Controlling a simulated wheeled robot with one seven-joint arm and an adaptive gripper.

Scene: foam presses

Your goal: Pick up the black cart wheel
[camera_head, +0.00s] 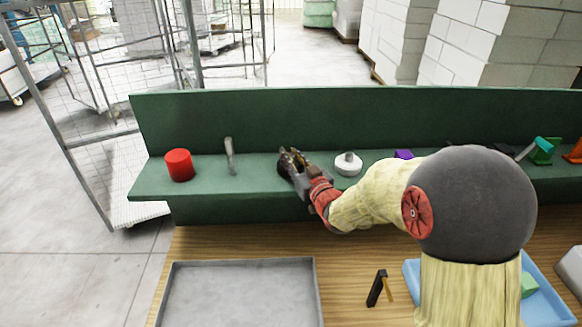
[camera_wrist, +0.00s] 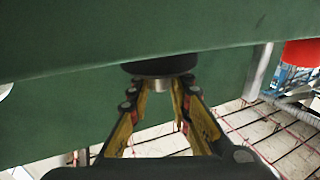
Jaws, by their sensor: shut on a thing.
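The black cart wheel (camera_wrist: 160,65) shows in the wrist view as a dark round disc with a silver metal hub beneath it. My gripper (camera_wrist: 163,84) has its yellow and black fingers closed on the wheel. In the camera_head view my gripper (camera_head: 292,163) is at the green shelf, between an upright grey metal part and a white round part. There the wheel is mostly hidden by the dark fingers. I cannot tell whether the wheel still touches the shelf.
On the green shelf (camera_head: 260,182) stand a red cylinder (camera_head: 179,165), the grey metal part (camera_head: 230,156) and the white round part (camera_head: 348,164). A purple piece (camera_head: 403,154) is farther right. A grey tray (camera_head: 240,295) and a blue tray (camera_head: 551,311) lie on the wooden table (camera_head: 345,255).

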